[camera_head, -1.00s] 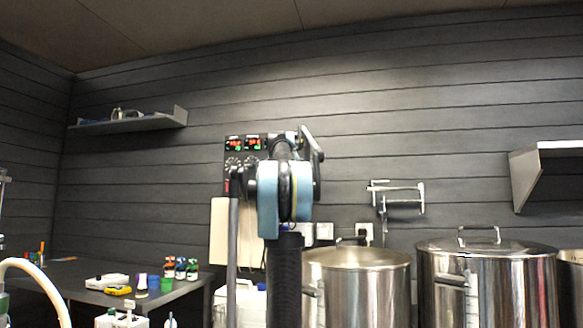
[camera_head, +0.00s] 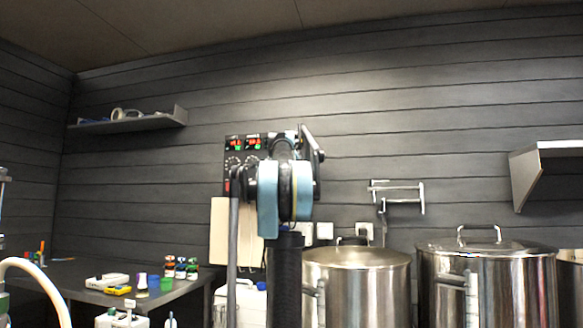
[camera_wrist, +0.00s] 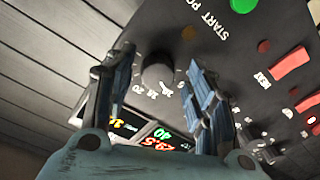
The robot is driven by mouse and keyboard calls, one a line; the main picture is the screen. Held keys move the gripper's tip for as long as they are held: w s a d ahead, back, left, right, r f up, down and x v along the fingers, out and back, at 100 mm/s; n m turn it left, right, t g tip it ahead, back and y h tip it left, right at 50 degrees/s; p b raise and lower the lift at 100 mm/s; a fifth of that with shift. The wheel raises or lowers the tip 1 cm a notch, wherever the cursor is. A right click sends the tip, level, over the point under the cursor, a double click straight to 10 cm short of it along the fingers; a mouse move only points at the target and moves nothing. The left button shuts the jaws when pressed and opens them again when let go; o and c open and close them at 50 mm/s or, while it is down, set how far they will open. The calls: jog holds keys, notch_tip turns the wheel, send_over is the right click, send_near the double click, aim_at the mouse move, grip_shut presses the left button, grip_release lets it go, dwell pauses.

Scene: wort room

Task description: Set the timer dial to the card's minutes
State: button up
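The black control panel (camera_head: 232,150) hangs on the back wall, partly hidden by my arm. In the wrist view, a round black dial (camera_wrist: 158,75) sits on the panel face, with white numbers around it such as 20 and 28. My gripper (camera_wrist: 161,62) has its two blue-padded fingers on either side of the dial, with gaps visible between pads and knob, so it looks open. I cannot tell the dial's exact setting, or whether it is the timer dial. In the head view my gripper is hidden behind my arm. I cannot make out a card.
The wrist view shows a green button (camera_wrist: 243,5), a red switch (camera_wrist: 291,65) and lit displays (camera_wrist: 163,140) near the dial. In the head view, steel kettles (camera_head: 357,285) stand right of my arm, and a dark table (camera_head: 70,277) with bottles stands left.

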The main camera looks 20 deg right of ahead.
jog(key=shift+s, duration=0.1)
jog(key=v, duration=1.1)
jog(key=shift+s+a, duration=0.3)
jog(key=shift+f, duration=0.15)
